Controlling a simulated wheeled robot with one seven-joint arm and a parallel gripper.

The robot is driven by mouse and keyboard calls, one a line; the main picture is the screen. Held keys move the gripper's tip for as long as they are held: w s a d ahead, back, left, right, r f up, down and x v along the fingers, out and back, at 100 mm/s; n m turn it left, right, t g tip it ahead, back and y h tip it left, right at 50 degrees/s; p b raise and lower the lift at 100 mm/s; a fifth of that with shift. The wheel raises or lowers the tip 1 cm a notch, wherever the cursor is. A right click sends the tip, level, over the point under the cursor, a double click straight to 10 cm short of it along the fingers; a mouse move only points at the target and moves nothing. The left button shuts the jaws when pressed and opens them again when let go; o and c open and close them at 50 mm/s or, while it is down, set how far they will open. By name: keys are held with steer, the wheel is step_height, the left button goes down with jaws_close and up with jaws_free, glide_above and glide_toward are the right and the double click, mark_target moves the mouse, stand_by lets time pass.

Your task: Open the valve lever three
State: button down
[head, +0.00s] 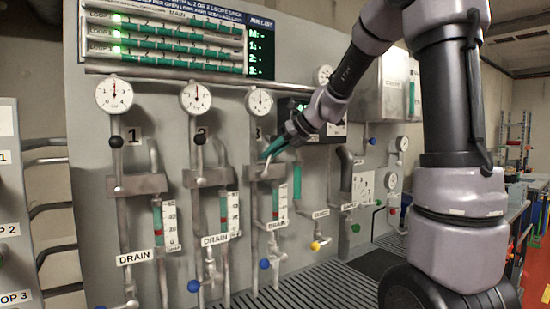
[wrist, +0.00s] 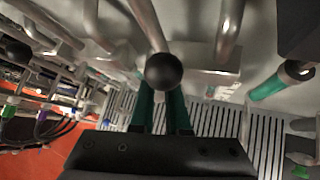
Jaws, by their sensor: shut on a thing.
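Valve three's body (head: 262,172) is a grey block under the label 3, on the third pipe from the left. In the wrist view a black ball knob (wrist: 163,71) on a metal rod sits at the tips of my gripper's green fingers (wrist: 161,98). In the head view my gripper (head: 270,153) reaches from the upper right to the front of valve three, shut on its lever knob. The gripper hides the knob there, so the lever's exact angle is hard to tell. Levers one (head: 116,142) and two (head: 199,140) stand upright with black knobs.
Round gauges, such as the one above valve three (head: 259,101), sit over the valves. Drain lines with blue knobs (head: 264,264) and a yellow knob (head: 315,246) stick out lower down. A lit panel (head: 170,45) is above. A slatted grate (head: 330,280) lies below.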

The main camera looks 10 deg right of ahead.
steer(key=shift+s+a+r+n+h, duration=0.15)
steer(key=shift+a+n+h, duration=0.1)
steer(key=shift+a+h, duration=0.15)
steer(key=shift+s+a+r+n+h, duration=0.1)
steer(key=shift+a+n+h, duration=0.15)
steer(key=shift+h, duration=0.25)
steer(key=shift+s+a+f+n+t+h, duration=0.1)
steer(key=shift+s+a+n+t+h, duration=0.15)
steer(key=shift+a+n+t+h, duration=0.3)
steer(key=shift+f, duration=0.1)
steer(key=c, duration=0.9)
jaws_free()
steer(key=shift+d, duration=0.1)
steer(key=shift+s+d+r, duration=0.1)
steer(key=shift+s+r, duration=0.05)
steer(key=shift+r, duration=0.2)
steer(key=v, duration=1)
steer(key=shift+r, duration=0.1)
